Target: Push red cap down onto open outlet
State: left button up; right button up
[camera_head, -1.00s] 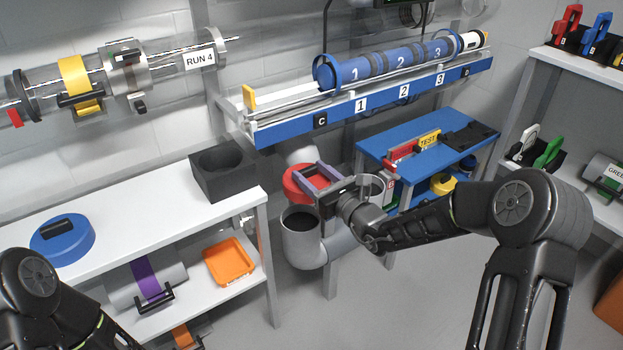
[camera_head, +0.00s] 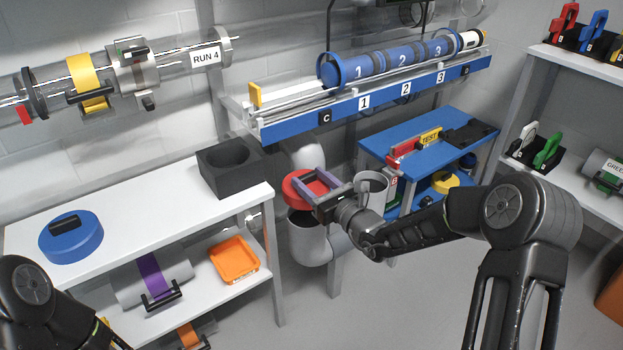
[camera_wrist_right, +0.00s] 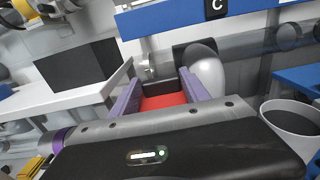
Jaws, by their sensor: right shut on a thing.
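The red cap (camera_head: 292,196) is held between the purple fingers of my right gripper (camera_head: 313,186). It also shows in the right wrist view (camera_wrist_right: 163,101) between those fingers. A grey upright pipe (camera_head: 307,243) stands just below the cap, and the cap and gripper hide most of its mouth. I cannot tell whether the cap touches the rim. A second open grey pipe mouth (camera_head: 371,184) is right of the gripper; it also shows in the right wrist view (camera_wrist_right: 292,117). My left arm is at the lower left; its gripper is not visible.
A white bench (camera_head: 150,205) with a black block (camera_head: 228,168) and a blue disc (camera_head: 71,237) stands left of the pipe. A blue rail (camera_head: 300,122) hangs above. A blue table (camera_head: 410,150) stands behind right. Open floor lies in front.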

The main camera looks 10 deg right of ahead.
aim_at(312, 219)
jog(key=shift+f+b, duration=2.9)
jog(key=shift+f, duration=2.05)
jog(key=shift+f, duration=0.25)
jog(key=o, duration=1.5)
jog(key=shift+p+v, duration=1.1)
jog(key=shift+v, duration=2.85)
